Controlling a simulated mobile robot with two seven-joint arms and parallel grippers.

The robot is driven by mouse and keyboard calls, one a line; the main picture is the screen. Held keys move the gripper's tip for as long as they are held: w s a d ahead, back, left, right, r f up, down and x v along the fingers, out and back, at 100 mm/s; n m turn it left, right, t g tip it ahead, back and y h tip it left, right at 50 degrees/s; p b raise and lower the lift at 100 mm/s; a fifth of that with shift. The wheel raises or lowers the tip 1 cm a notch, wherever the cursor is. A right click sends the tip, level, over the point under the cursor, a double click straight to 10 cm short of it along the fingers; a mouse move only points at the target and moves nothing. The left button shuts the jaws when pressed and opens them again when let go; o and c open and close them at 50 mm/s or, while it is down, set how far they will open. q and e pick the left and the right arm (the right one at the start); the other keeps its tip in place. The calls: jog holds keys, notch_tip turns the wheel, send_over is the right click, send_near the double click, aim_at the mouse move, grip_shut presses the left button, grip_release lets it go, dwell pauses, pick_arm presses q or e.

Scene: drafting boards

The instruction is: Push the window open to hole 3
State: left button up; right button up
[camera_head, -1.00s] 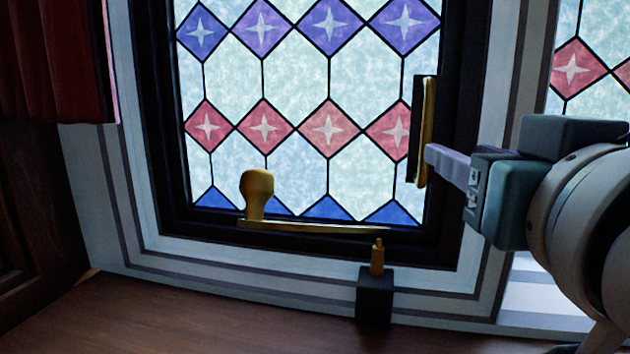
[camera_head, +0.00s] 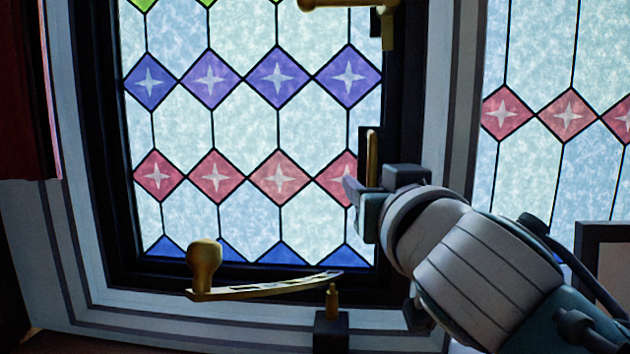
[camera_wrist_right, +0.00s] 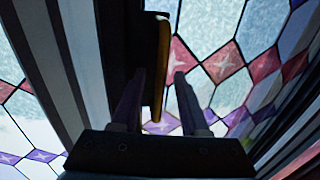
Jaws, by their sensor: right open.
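The leaded glass window (camera_head: 210,120) has a dark frame and fills the middle of the head view. A brass pull handle (camera_head: 372,148) on a dark plate is at its right edge. My right gripper (camera_head: 364,188) is open at the handle's lower part. In the right wrist view, the brass handle (camera_wrist_right: 161,65) stands between the spread fingers (camera_wrist_right: 160,78); contact cannot be told. A brass stay bar (camera_head: 270,286) with a knob at its left end and several holes lies along the window's bottom. Its right end is above the brass peg (camera_head: 332,296) on the sill.
A brass latch (camera_head: 345,5) is at the top right of the window. A red curtain (camera_head: 22,100) hangs at the left. A second glass pane (camera_head: 540,160) and a dark-framed object (camera_head: 600,240) are at the right.

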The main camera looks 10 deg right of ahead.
grip_shut()
dwell(0.3)
dwell(1.1)
